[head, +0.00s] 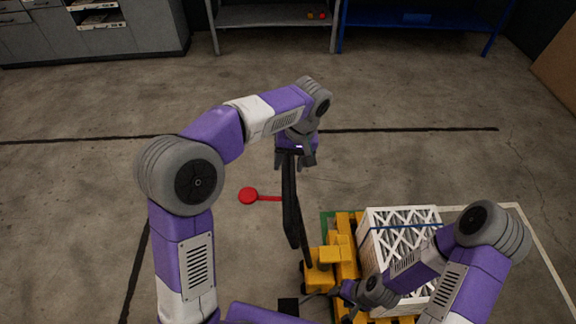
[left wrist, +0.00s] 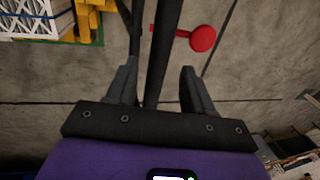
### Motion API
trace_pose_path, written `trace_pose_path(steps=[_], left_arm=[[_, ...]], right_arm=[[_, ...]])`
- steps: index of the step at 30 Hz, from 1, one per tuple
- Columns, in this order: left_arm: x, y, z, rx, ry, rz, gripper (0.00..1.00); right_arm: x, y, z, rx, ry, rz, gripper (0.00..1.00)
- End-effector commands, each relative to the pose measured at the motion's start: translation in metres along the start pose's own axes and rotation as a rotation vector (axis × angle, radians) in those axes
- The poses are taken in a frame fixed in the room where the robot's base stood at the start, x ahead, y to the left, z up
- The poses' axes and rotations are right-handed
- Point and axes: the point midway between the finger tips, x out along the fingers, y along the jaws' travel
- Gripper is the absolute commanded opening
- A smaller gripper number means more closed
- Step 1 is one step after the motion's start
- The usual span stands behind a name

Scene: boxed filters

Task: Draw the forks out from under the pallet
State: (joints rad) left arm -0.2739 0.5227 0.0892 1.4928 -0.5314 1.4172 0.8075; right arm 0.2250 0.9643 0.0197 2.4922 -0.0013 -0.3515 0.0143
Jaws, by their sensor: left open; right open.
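A pallet jack with a yellow body (head: 319,281) and a long black handle (head: 291,205) stands at the left side of the load. Yellow pallet parts (head: 345,222) show under and beside a white lattice-sided load (head: 400,217) with a blue strap. The forks are hidden beneath it. My left gripper (head: 296,162) is open at the handle's upper end. In the left wrist view, the black handle (left wrist: 160,55) runs between the open fingers (left wrist: 158,75), without clear contact. My right gripper (head: 328,295) is open, low beside the jack body; its fingers are partly hidden.
A red disc with a red bar (head: 248,196) lies left of the handle. A green floor area (head: 327,222) borders the pallet. Black floor lines cross the concrete. Grey and blue shelves (head: 430,18) and cabinets (head: 85,35) stand at the back.

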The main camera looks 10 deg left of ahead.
Motion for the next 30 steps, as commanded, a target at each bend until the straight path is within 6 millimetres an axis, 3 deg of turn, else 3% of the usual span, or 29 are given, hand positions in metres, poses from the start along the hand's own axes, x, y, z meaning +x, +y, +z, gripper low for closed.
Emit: trace_pose_path(steps=[6, 16, 26, 30], left_arm=[[0.025, 0.0, 0.0, -0.001, -0.002, 0.0, 0.52], [0.029, 0.0, 0.0, -0.001, 0.0, 0.001, 0.52], [0.029, 0.0, 0.0, 0.0, -0.001, 0.0, 0.01], [0.028, 0.0, 0.0, 0.0, -0.001, 0.0, 0.0]], right_arm=[[0.003, 0.001, -0.001, 0.0, 0.002, 0.0, 0.52], [0.003, 0.001, -0.001, 0.0, 0.002, 0.0, 0.52], [0.003, 0.001, -0.001, 0.0, 0.002, 0.0, 0.52], [0.003, 0.001, -0.001, 0.0, 0.002, 0.0, 0.52]])
